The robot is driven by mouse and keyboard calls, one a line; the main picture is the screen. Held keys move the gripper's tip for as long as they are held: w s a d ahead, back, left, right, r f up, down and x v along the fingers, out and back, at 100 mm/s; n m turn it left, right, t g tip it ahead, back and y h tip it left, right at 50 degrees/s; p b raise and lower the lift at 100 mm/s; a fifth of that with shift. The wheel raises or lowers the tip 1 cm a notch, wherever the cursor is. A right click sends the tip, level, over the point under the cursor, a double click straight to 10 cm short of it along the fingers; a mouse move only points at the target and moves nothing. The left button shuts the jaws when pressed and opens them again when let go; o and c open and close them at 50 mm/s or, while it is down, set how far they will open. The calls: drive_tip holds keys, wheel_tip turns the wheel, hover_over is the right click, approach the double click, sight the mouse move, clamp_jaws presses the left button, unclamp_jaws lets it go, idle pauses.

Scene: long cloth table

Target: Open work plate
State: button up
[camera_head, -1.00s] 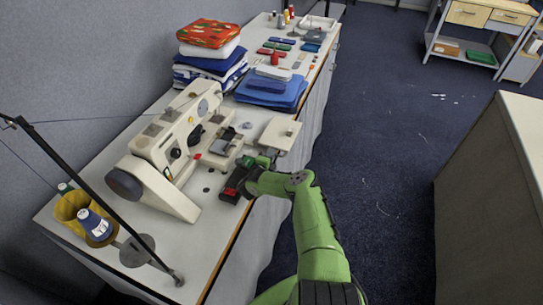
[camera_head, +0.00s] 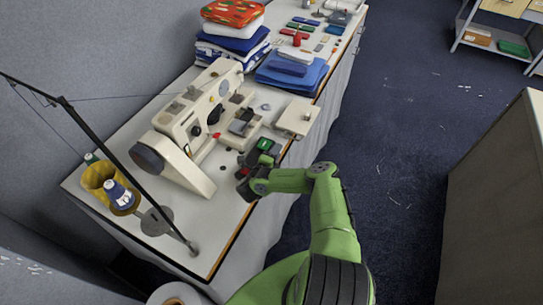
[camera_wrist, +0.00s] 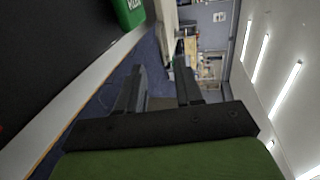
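A cream sewing machine (camera_head: 195,115) stands on the long table, lying diagonally in the head view. A flat cream plate (camera_head: 297,117) sticks out at its right side, above the table's front edge; I cannot tell whether it is fully swung out. My gripper (camera_head: 256,165) is at the front of the machine, below and left of that plate, apart from it as far as I can see. In the wrist view the two dark fingers (camera_wrist: 160,90) are spread with nothing between them. The plate is not clearly seen there.
A dark area with a green lettered piece (camera_wrist: 128,12) lies close by in the wrist view. Folded cloths (camera_head: 290,72) and a fabric stack (camera_head: 232,40) lie behind the machine. Thread cones (camera_head: 118,195) and a thin stand are at the left.

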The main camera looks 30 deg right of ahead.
drive_tip(key=v, duration=0.5)
